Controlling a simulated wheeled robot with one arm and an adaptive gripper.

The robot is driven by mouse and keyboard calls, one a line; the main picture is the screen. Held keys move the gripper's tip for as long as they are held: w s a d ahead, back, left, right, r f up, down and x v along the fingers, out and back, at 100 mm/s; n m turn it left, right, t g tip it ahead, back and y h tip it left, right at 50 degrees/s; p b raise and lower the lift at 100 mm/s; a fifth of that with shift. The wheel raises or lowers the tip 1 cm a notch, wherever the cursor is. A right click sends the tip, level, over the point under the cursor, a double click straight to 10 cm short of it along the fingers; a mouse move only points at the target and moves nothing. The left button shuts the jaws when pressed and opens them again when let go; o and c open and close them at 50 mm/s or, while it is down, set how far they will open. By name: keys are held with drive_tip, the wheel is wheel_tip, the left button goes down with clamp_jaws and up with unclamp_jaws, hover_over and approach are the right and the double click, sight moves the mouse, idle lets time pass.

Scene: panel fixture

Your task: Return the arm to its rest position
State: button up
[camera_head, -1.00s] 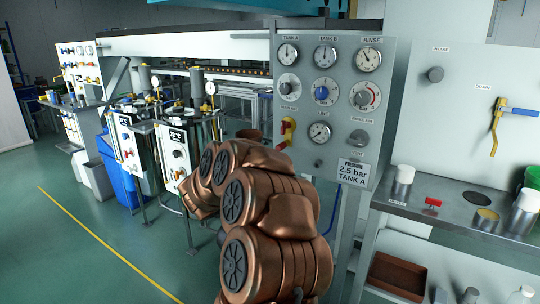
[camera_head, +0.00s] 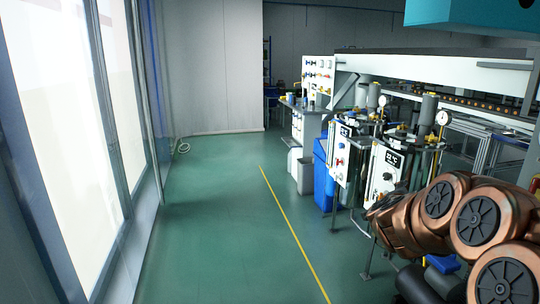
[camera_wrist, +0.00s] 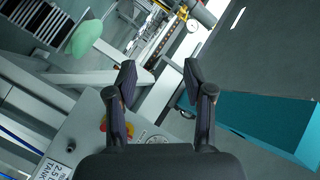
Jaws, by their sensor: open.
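My gripper (camera_wrist: 158,82) shows in the wrist view with its two dark fingers apart and nothing between them. The grey gauge panel (camera_wrist: 85,123) lies below and to the left of the fingers, with a red and yellow knob and part of a dial showing. Its "2.5 bar TANK A" label (camera_wrist: 52,168) is at the lower left, tilted. In the head view my copper-coloured arm is folded at the lower right. My gripper is outside the head view, and the panel's face is out of that picture.
Two instrument stands (camera_head: 385,165) with gauges stand left of my arm. A blue bin (camera_head: 325,170) is beside them. Open green floor with a yellow line (camera_head: 292,230) lies in the middle. A bright window wall (camera_head: 75,130) borders the left. A teal block (camera_wrist: 265,120) is right of the fingers.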

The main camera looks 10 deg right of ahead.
drive_tip(key=w+a+f+n+t+y, duration=0.15)
drive_tip(key=a+n+y, duration=0.35)
drive_tip(key=a, duration=0.6)
drive_tip(key=a+f+n+y, duration=0.2)
drive_tip(key=a+n+y, duration=0.25)
drive_tip(key=a, duration=0.65)
drive_tip(key=s+a+f+n+g+y, duration=0.2)
drive_tip(key=s+a+f+n+g, duration=0.25)
drive_tip(key=s+a, duration=0.35)
drive_tip(key=s+a+f+n+g+y, duration=0.3)
drive_tip(key=s+a+f, duration=0.3)
drive_tip(key=s, duration=0.4)
drive_tip(key=s+d+f+n+g+h, duration=0.2)
drive_tip(key=s+g, duration=0.5)
drive_tip(key=s, duration=1.5)
wheel_tip(320, 180, up, 26)
drive_tip(key=s+n+p, duration=0.1)
drive_tip(key=s+p, duration=0.1)
drive_tip(key=p, duration=2.2)
drive_tip(key=shift+d+r+h, duration=0.15)
drive_tip(key=shift+d+h, duration=0.1)
drive_tip(key=shift+h, duration=0.1)
drive_tip(key=shift+c, duration=0.2)
